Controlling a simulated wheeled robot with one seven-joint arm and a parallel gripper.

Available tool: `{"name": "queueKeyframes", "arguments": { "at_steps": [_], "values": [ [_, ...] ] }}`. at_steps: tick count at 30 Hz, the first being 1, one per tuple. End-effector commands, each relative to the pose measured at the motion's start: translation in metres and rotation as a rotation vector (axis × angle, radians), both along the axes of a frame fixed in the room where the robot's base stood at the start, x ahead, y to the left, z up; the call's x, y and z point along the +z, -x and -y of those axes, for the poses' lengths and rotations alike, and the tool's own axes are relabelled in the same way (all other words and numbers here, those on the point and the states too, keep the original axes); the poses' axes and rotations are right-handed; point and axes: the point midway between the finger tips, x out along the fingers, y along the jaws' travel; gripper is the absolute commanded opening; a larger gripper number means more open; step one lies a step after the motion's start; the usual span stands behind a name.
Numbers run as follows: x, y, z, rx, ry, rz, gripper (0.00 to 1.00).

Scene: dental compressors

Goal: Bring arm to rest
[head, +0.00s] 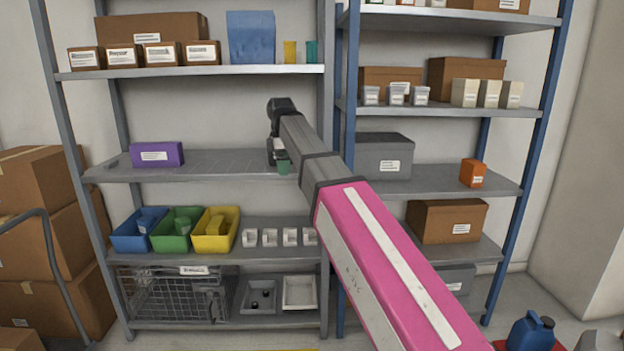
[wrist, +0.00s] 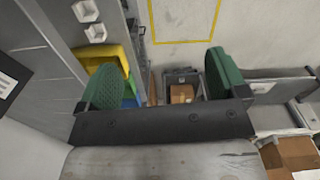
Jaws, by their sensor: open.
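My arm, pink and grey, reaches up and forward across the middle of the head view. My gripper (head: 282,164) is at its far end, in front of the left rack's middle shelf, partly hidden by the arm. In the wrist view my gripper (wrist: 165,78) shows two green fingers spread wide apart with nothing held between them. Whether it touches the shelf is unclear from these views.
The grey left rack (head: 215,70) and the blue-post right rack (head: 450,107) stand close ahead. A purple box (head: 157,154) sits left of the gripper. Green (head: 176,231) and yellow bins (head: 215,231) are below. Cardboard boxes (head: 45,230) are stacked at left.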

Motion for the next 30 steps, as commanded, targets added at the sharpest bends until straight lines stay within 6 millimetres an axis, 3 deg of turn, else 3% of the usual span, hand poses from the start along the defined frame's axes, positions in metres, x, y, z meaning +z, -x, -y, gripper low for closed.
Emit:
{"name": "queueKeyframes", "arguments": {
  "at_steps": [8, 17, 23, 30],
  "values": [
    [-0.071, -0.001, 0.039, -0.206, 0.001, -0.002, 0.91],
    [-0.187, 0.014, 0.109, -0.593, 0.001, -0.002, 0.91],
    [-0.259, 0.036, 0.156, -0.856, 0.0, -0.001, 0.91],
    [-0.334, 0.075, 0.209, -1.175, -0.001, 0.001, 0.91]
  ]
}}
